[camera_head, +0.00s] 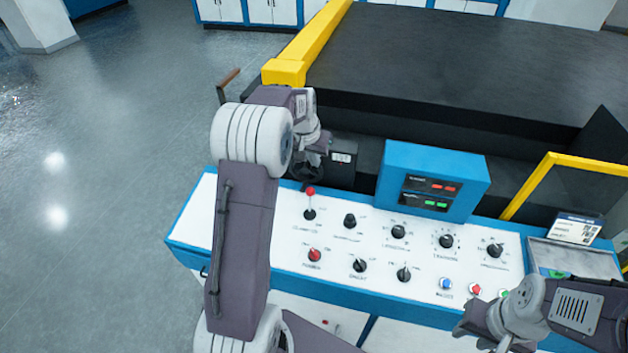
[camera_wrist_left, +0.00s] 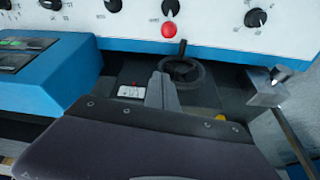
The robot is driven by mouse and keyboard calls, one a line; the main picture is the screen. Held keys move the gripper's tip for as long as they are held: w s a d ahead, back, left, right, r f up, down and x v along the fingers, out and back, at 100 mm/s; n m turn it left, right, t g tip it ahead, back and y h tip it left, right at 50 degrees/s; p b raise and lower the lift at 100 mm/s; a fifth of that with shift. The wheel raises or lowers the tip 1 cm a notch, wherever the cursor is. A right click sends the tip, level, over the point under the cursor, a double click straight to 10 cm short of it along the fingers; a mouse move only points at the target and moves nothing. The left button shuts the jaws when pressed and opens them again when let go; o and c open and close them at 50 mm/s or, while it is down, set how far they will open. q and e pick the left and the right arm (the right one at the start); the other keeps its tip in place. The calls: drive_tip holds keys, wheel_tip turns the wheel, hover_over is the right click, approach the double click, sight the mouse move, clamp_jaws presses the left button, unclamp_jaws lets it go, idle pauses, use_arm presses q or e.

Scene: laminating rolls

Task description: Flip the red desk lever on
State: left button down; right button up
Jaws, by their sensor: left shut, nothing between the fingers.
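The red-tipped lever (camera_head: 310,192) stands on the left part of the white control desk (camera_head: 285,225), its ball above a black base. In the left wrist view the red ball (camera_wrist_left: 169,29) is just beyond my fingertips, with a gap between. My left gripper (camera_head: 316,158) is behind the lever in the head view and touches nothing visible. In the wrist view its fingers (camera_wrist_left: 161,78) are together and empty. My right gripper (camera_head: 492,343) is at the lower right edge, mostly cut off, so its jaw state is unclear.
A red rotary knob (camera_head: 314,255) and several black knobs and buttons cover the desk. A blue display box (camera_head: 433,180) stands at its back. A black handwheel (camera_wrist_left: 182,70) and a yellow-edged machine (camera_head: 310,50) are behind the desk.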

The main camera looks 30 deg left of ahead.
sight(310, 202)
use_arm(q)
wheel_tip(310, 202, down, 9)
drive_tip(key=s+p, duration=0.1)
drive_tip(key=p, duration=0.3)
drive_tip(key=shift+r, duration=0.2)
drive_tip(key=shift+w+f, duration=0.1)
